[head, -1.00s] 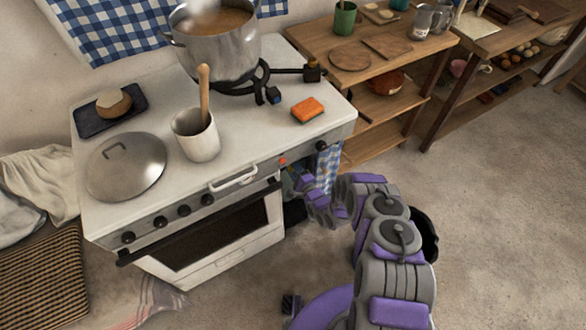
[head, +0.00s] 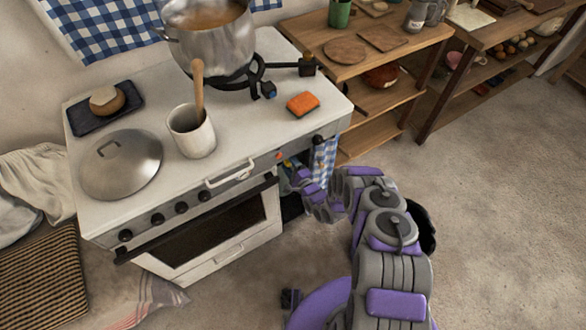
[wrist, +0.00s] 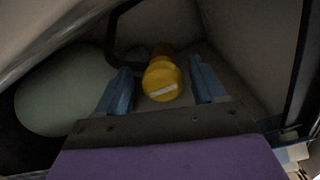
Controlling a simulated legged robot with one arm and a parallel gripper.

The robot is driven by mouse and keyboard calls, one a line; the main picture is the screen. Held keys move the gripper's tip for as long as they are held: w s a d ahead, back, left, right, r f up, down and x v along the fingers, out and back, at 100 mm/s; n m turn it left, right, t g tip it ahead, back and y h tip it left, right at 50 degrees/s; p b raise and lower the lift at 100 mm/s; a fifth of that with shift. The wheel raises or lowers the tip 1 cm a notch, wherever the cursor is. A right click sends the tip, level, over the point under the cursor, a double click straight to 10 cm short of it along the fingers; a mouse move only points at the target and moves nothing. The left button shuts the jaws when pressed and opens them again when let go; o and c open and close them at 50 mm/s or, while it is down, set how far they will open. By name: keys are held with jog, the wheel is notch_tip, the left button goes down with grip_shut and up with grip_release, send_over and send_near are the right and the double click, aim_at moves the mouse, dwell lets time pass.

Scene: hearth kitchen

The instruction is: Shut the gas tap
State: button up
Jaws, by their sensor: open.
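The gas tap (wrist: 162,79) shows in the wrist view as a round yellow knob with a pale bar on its face. The bar lies nearly level, slightly tilted up to the right. My gripper (wrist: 160,70) is open, with one blue finger to each side of the knob. Gaps show between the fingers and the knob, and I see no contact. In the head view my arm reaches into the dark opening at the right of the stove front (head: 230,245). There the tap is hidden, and the jaws cannot be made out clearly.
A rounded pale grey-green body (wrist: 65,90) fills the wrist view's left, and a dark bent pipe (wrist: 117,35) runs behind the tap. A checked cloth (head: 325,158) hangs beside the opening. A steaming pot (head: 212,40) and white crock (head: 191,137) stand on the stove. Right floor is clear.

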jog(key=v, duration=1.7)
jog(key=shift+d, duration=0.15)
